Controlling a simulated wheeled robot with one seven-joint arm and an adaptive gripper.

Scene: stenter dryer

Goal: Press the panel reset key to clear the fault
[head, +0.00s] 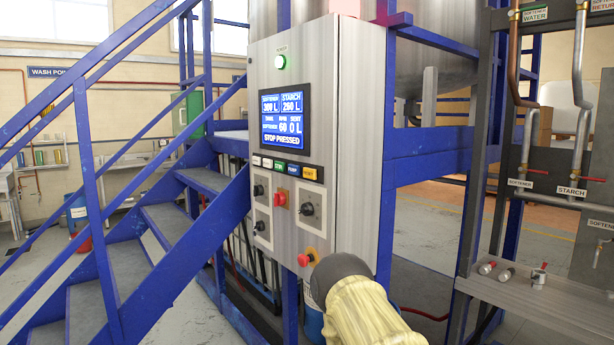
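The grey control panel (338,120) stands upright in the middle of the head view. Its blue screen (282,120) reads "STOP PRESSED" on the bottom line. Below the screen is a row of small keys: two pale ones at left, a green key (279,166), a blue key (293,170) and a yellow key (310,173) at the right end. The yellow key's lettering is too small to read surely. A red mushroom button (304,260) sits low on the panel. Part of my arm shows at the bottom, in front of the panel's lower right; my gripper's fingers do not show.
A green lamp (279,62) is at the panel's top. Black knobs (307,209) and a red switch (280,199) sit below the keys. Blue stairs with a railing (110,220) fill the left. A pipe stand with a metal shelf (548,298) is at the right.

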